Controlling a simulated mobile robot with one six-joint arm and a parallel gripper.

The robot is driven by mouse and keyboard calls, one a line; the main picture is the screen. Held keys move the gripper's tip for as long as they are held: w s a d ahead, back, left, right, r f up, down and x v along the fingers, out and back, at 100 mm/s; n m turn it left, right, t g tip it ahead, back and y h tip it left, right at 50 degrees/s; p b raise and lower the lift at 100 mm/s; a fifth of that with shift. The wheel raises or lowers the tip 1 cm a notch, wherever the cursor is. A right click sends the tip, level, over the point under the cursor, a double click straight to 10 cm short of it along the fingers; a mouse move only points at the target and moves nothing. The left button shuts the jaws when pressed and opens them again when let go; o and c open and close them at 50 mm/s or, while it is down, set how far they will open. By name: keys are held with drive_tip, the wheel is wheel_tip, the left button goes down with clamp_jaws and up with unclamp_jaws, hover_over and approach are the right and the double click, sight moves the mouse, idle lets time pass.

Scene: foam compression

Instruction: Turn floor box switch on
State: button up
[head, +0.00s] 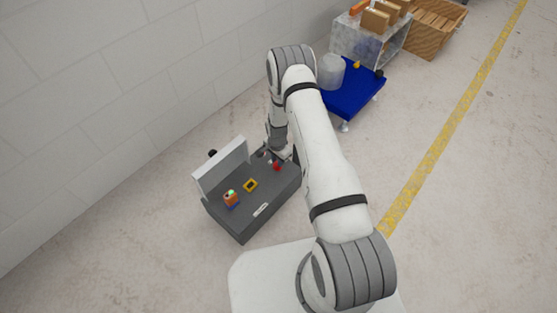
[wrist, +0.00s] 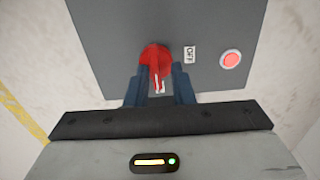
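The floor box (head: 262,209) is a dark grey box on the floor, with its controls on its upper face. Its red rotary switch (wrist: 155,58) is in the wrist view, with a white pointer mark toward my gripper. It also shows as a small red spot in the head view (head: 277,166). An "OFF" label (wrist: 189,54) is printed to its right. My gripper (wrist: 161,72) has its two dark fingers on either side of the switch's handle, a narrow gap apart. I cannot tell whether they press on it.
A red round button or lamp (wrist: 231,59) is right of the label. On the box stand an upright pale panel (head: 222,166), an orange item (head: 231,198) and a yellow square piece (head: 250,185). A blue cart (head: 352,92) is behind; the wall is left.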

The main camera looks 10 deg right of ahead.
drive_tip(key=shift+o, duration=0.9)
drive_tip(key=shift+s, duration=0.1)
wheel_tip(320, 180, up, 8)
drive_tip(key=p, duration=0.2)
drive_tip(key=shift+f+p, duration=0.15)
drive_tip(key=shift+p, duration=0.2)
drive_tip(key=s+r+n+p, duration=0.2)
drive_tip(key=r+p, duration=0.2)
drive_tip(key=r, duration=1)
drive_tip(key=s+r+n+t+p, duration=0.1)
drive_tip(key=r+p, duration=0.4)
drive_tip(key=r, duration=1)
drive_tip(key=s+r+n+p, duration=0.2)
drive_tip(key=r+p, duration=0.2)
drive_tip(key=r, duration=1)
drive_tip(key=s+r+n+p, duration=0.3)
drive_tip(key=s+r+p, duration=0.4)
drive_tip(key=s+r, duration=0.5)
drive_tip(key=s+d+r+n+t+p, duration=0.1)
drive_tip(key=s+r+n+p, duration=0.2)
drive_tip(key=s+r+p, duration=0.5)
drive_tip(key=s+r, duration=0.4)
drive_tip(key=r, duration=0.8)
drive_tip(key=shift+r+t, duration=0.2)
drive_tip(key=shift+t, duration=0.1)
